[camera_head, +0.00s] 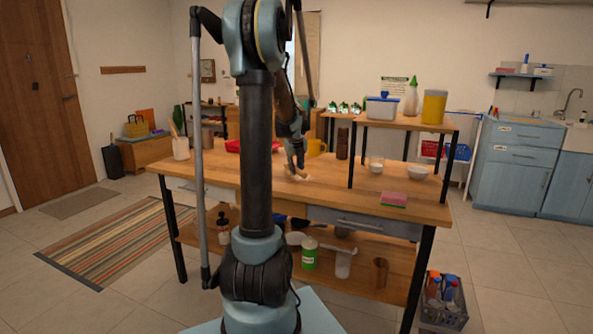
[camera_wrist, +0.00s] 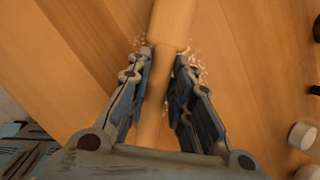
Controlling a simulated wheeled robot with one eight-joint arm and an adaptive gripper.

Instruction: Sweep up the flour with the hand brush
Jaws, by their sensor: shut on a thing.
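The hand brush shows as a light wooden piece (camera_wrist: 172,25) between my fingers in the wrist view. My gripper (camera_wrist: 162,60) is shut on its narrower handle part. The brush's bristles are hidden. White flour specks (camera_wrist: 203,72) lie on the wooden table on both sides of the brush, close to my fingertips. In the head view my gripper (camera_head: 297,163) points down just over the tabletop (camera_head: 328,190). A small pale patch shows under it there, too small to tell flour from brush.
A raised wooden shelf (camera_head: 408,123) on the table's right bears a blue-lidded box (camera_head: 381,108) and a yellow canister (camera_head: 434,107). A white bowl (camera_head: 418,173) and a pink-and-green sponge (camera_head: 393,199) are at the right.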

